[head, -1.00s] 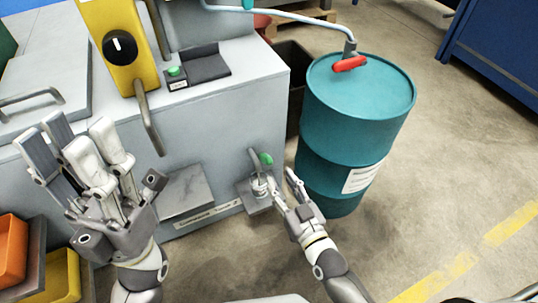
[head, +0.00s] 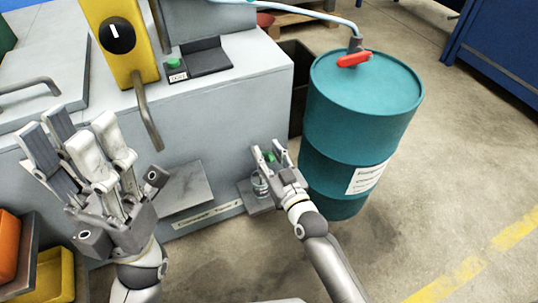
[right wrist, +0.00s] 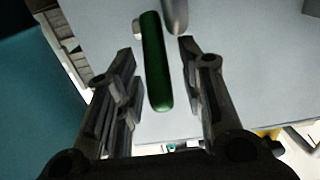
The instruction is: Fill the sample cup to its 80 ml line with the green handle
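The green handle (head: 270,157) is on the front of the grey machine, low near its right corner. In the right wrist view the green handle (right wrist: 154,65) stands between my right gripper's fingers (right wrist: 158,50), with a gap on both sides. My right gripper (head: 268,150) is open at the handle. The sample cup (head: 260,187) stands below it on a small grey ledge (head: 250,199), partly hidden by my gripper. Its level and line are too small to read. My left gripper (head: 75,128) is open and empty, in front of the machine at the left.
A teal drum (head: 365,105) with a red lever (head: 354,59) stands close right of my right arm. A grey plate (head: 186,190) juts from the machine front left of the cup. Orange (head: 8,245) and yellow bins (head: 55,275) are at lower left. Floor at right is clear.

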